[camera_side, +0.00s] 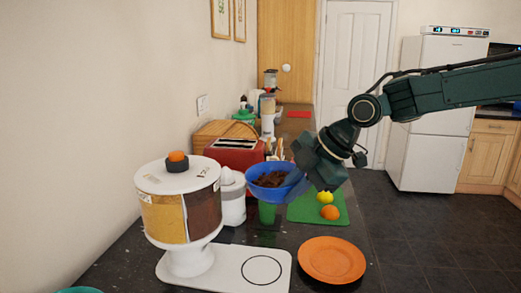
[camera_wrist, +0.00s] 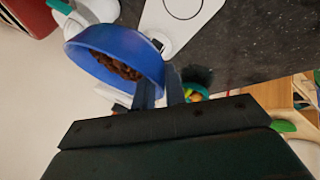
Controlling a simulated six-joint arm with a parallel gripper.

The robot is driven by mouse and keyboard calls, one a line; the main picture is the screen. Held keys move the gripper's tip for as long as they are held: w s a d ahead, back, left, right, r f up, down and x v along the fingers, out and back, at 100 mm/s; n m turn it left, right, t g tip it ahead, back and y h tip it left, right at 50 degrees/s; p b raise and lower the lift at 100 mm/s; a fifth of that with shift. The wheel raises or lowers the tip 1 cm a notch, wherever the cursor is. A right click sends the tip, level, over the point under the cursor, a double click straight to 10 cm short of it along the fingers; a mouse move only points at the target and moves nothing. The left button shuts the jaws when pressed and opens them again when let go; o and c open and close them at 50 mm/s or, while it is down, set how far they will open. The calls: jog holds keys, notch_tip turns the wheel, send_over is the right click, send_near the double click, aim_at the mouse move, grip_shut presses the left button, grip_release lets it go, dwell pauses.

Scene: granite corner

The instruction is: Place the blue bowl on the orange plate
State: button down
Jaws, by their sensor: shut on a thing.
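The blue bowl (camera_side: 262,192), with brown pieces inside, is held up in the air by my gripper (camera_side: 297,182), which is shut on the bowl's right rim. In the wrist view the bowl (camera_wrist: 118,45) is tilted in the picture, and the gripper fingers (camera_wrist: 160,88) meet its rim. The orange plate (camera_side: 332,260) lies flat and empty on the dark counter at the front right, lower than the bowl and to its right in the side view. I cannot make out the plate in the wrist view.
A cereal dispenser (camera_side: 180,205) stands on a white base (camera_side: 250,268) at the front left. A green board (camera_side: 305,209) holds a lemon (camera_side: 325,197) and an orange (camera_side: 330,213). A green cup (camera_side: 267,213) stands below the bowl. A red toaster (camera_side: 234,154) is behind.

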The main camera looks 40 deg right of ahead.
jog(key=s+d+n+y, duration=0.1)
jog(key=s+d+n, duration=0.1)
jog(key=d, duration=0.5)
jog(key=r+n+g+y, duration=0.1)
jog(key=n+g+y, duration=0.1)
jog(key=n, duration=0.1)
send_over(355, 269)
jog(key=shift+r, duration=0.1)
notch_tip(355, 269, down, 16)
jog(key=shift+r, duration=0.1)
dwell(0.4)
jog(key=shift+f, duration=2.15)
jog(key=shift+f, duration=0.15)
